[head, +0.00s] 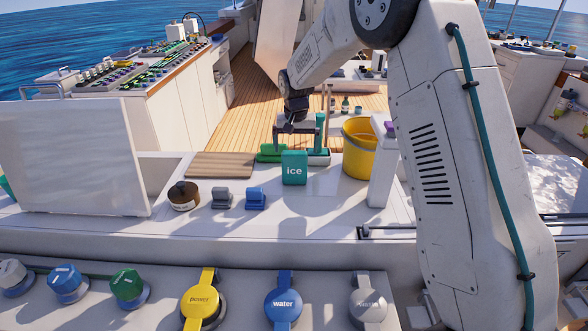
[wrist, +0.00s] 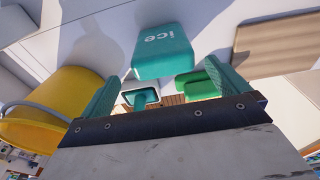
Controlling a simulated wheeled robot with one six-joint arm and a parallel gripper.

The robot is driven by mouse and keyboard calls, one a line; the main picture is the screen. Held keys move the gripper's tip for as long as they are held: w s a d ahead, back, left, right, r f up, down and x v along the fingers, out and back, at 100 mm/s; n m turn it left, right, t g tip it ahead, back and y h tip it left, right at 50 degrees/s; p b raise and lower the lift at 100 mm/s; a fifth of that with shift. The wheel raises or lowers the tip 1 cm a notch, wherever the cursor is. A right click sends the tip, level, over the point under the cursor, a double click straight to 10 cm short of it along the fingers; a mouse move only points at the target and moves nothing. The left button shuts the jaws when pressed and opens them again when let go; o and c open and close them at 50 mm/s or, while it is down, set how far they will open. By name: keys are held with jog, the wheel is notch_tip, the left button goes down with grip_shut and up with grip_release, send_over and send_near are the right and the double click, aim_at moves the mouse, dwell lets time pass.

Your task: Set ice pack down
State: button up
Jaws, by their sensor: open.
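The ice pack (head: 294,168) is a teal block with white "ice" lettering. It stands upright on the white counter (head: 325,185), and its lettered face also shows in the wrist view (wrist: 163,55). My gripper (head: 297,140) is just behind and above it in the head view. In the wrist view its two teal-padded fingers (wrist: 160,92) are spread wide, with nothing held between them. The ice pack appears beyond the fingertips there; whether a finger touches it I cannot tell.
A yellow bucket (head: 360,150) stands right of the ice pack. A green item (head: 268,153) and a small tray (head: 319,158) lie behind it. A wooden board (head: 222,165) is to the left. Several knobs and switches, including a blue one (head: 256,199), line the front.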

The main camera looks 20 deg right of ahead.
aim_at(294, 164)
jog(key=f, duration=0.8)
jog(key=shift+w+a, duration=0.1)
jog(key=shift+w, duration=0.3)
jog(key=c, duration=1.4)
